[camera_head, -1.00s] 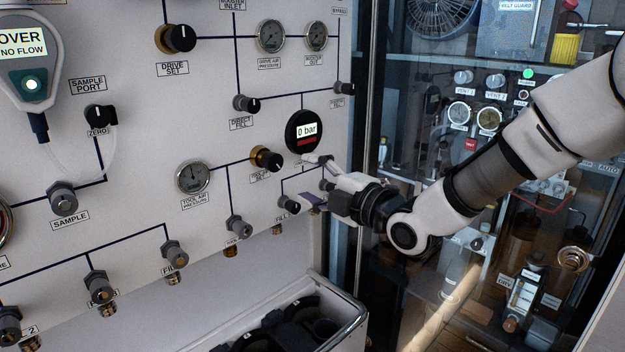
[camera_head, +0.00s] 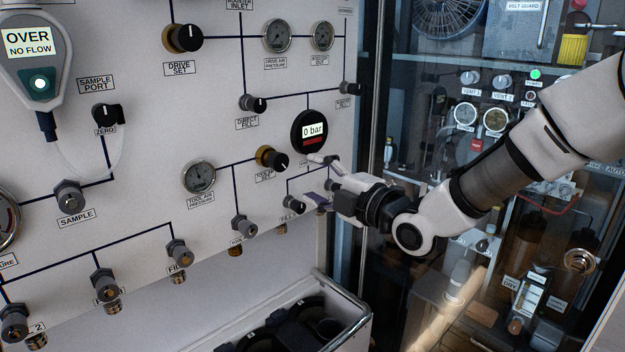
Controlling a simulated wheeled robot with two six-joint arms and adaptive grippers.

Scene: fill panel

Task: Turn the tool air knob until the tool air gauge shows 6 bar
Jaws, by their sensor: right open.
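The tool air knob (camera_head: 272,160), black with a brass collar, sits on the white panel, right of the tool air gauge (camera_head: 199,177). The gauge is a round analog dial labelled tool air pressure; its reading is too small to tell. My right gripper (camera_head: 312,179) comes in from the right, open and empty. Its fingers are to the right of the knob and apart from it in the picture, below the round black 0 bar display. My left gripper is not in view.
The black 0 bar display (camera_head: 310,130) is just above my right gripper. The direct fill knob (camera_head: 252,104) and drive set knob (camera_head: 183,38) are higher up. An open bin (camera_head: 350,318) stands below the panel. A glass-fronted cabinet fills the right side.

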